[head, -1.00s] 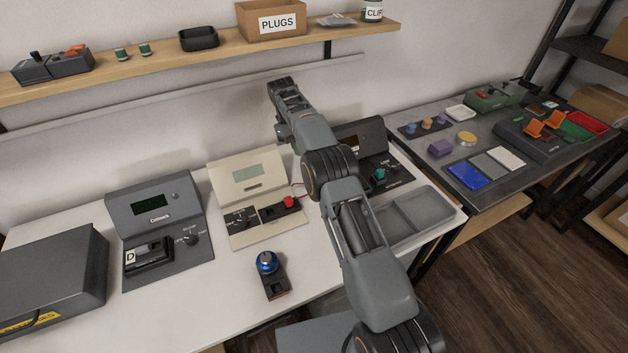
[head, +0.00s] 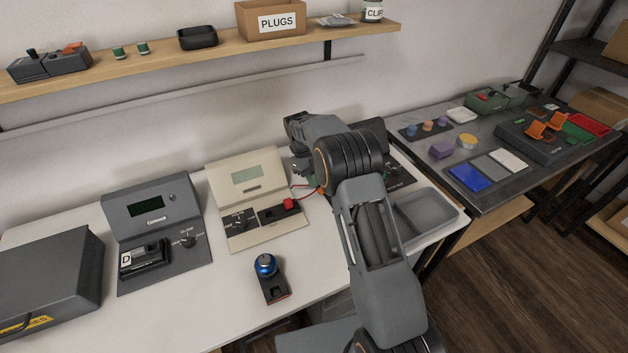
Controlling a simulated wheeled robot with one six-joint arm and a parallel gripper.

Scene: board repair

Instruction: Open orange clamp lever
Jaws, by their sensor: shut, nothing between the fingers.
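Two orange lever-like parts, a nearer one (head: 536,130) and a farther one (head: 558,118), stand tilted up on a dark grey fixture (head: 535,147) on the right-hand table. Another small orange part (head: 73,46) sits on a dark device on the wall shelf. I cannot tell for sure which is the clamp lever. My gripper (head: 299,170) is shut and empty, low behind the white bench's devices, far left of the fixture. My arm partly hides it.
A cream device (head: 262,177) with a red plug (head: 289,203) is close beside my gripper. A dark device behind my arm is mostly hidden. A grey tray (head: 458,213) lies at the bench's right end. A blue-knobbed part (head: 266,265) stands in front.

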